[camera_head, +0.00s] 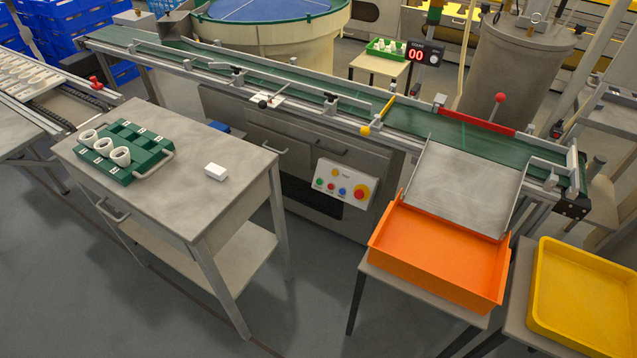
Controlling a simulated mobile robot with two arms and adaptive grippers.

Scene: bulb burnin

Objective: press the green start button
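A white control panel (346,179) is mounted on the front of the grey machine cabinet below the conveyor, near the middle of the view. A large red button on a yellow ring (361,191) is at the panel's right end. The panel's lettering is too small to read. Neither of my grippers is in view, and nothing covers the panel.
A grey table (187,205) with a green rack (124,168) holding white rings and a small white box (215,171) stands at left. An orange tray (440,252) and a yellow tray (585,295) are at right. Open floor (310,290) lies in front of the panel.

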